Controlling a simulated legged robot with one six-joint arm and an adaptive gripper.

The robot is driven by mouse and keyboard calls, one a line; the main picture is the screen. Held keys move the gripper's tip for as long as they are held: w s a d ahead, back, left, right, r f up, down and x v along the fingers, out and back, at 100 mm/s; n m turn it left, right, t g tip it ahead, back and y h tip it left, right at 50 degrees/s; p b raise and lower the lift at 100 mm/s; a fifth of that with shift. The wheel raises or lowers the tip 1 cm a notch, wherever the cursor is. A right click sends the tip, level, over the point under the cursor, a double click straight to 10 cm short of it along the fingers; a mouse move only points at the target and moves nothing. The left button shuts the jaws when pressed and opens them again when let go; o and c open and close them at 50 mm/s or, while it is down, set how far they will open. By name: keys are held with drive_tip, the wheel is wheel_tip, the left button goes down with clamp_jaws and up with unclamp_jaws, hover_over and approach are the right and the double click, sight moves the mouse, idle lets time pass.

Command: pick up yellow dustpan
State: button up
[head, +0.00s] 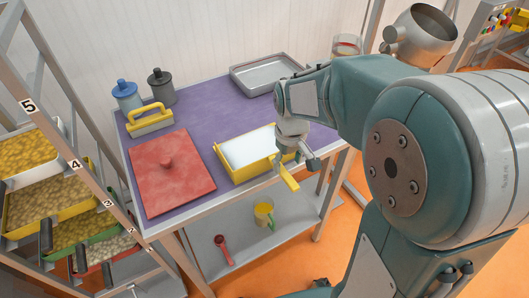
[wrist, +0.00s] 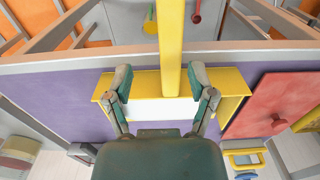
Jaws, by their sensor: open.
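The yellow dustpan (head: 232,171) lies near the front edge of the purple table top, with a white surface inside it. Its yellow handle (head: 287,180) sticks out past the table's front edge. In the wrist view the handle (wrist: 171,45) runs up the picture from the dustpan (wrist: 232,84). My gripper (head: 298,158) is at the handle's base, by the dustpan's right side. In the wrist view my gripper (wrist: 160,78) is open, with one finger on each side of the handle. I cannot tell whether either finger touches it. My gripper hides part of the dustpan.
A red board with a knob (head: 172,178) lies left of the dustpan. Behind are a yellow-handled tool (head: 150,120), blue (head: 127,97) and dark (head: 161,88) canisters, and a metal tray (head: 268,74). A yellow mug (head: 263,214) and red scoop (head: 223,248) sit on the lower shelf.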

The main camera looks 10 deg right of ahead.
sight(282, 170)
drive_tip(key=f, duration=0.2)
drive_tip(key=a+f, duration=0.1)
drive_tip(key=shift+a+f, duration=0.15)
drive_tip(key=shift+f, duration=0.25)
drive_tip(key=shift+a+f, duration=0.15)
drive_tip(key=shift+a, duration=0.15)
drive_tip(key=shift+d, duration=0.55)
clamp_jaws()
